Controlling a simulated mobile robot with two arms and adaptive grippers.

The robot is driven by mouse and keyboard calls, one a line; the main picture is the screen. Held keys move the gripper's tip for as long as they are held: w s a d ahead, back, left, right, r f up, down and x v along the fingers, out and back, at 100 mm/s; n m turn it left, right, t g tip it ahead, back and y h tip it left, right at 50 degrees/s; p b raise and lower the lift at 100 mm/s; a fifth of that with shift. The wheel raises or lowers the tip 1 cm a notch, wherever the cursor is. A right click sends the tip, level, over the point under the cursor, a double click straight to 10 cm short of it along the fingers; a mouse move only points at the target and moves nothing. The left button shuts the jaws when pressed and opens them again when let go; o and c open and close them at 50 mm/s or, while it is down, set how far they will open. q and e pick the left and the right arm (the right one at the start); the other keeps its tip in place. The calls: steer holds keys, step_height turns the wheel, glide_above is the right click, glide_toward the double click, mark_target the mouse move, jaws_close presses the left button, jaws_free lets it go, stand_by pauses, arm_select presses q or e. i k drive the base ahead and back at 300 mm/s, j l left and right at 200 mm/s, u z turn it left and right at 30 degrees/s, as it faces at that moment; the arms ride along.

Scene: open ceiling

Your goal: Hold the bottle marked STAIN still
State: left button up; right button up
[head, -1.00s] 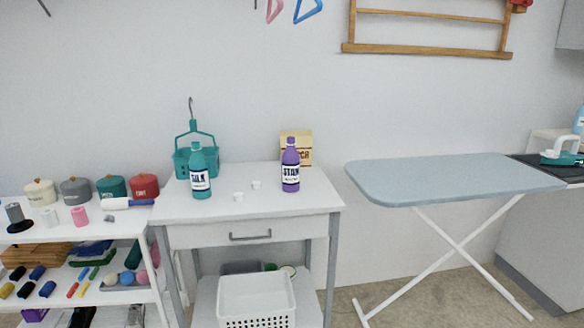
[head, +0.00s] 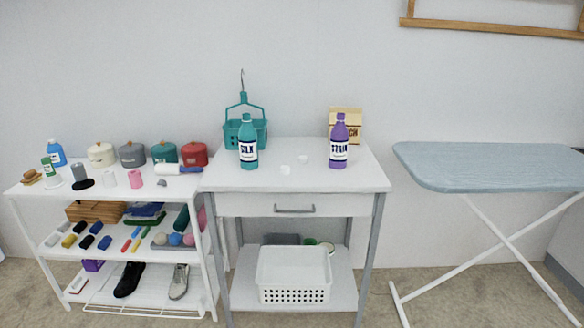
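The purple bottle marked STAIN (head: 339,146) stands upright on the right part of the white table (head: 300,178), in front of a tan box. A teal bottle marked SILK (head: 248,143) stands upright on the left part of the same table. Two small white pieces lie on the tabletop between the bottles. Neither of my grippers shows in the head view, and nothing touches the STAIN bottle.
A teal hanging basket (head: 258,130) and the tan box (head: 350,124) stand at the table's back. A white basket (head: 293,272) is on its lower shelf. A loaded white shelf rack (head: 28,186) stands left, a blue ironing board (head: 490,165) right.

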mark_target(338, 140)
steer(key=i+j+z, duration=0.55)
steer(key=i+j, duration=0.15)
steer(key=i+j+z, duration=0.3)
steer(key=j, duration=0.15)
steer(key=i+j+z, duration=0.3)
steer(key=j, duration=0.2)
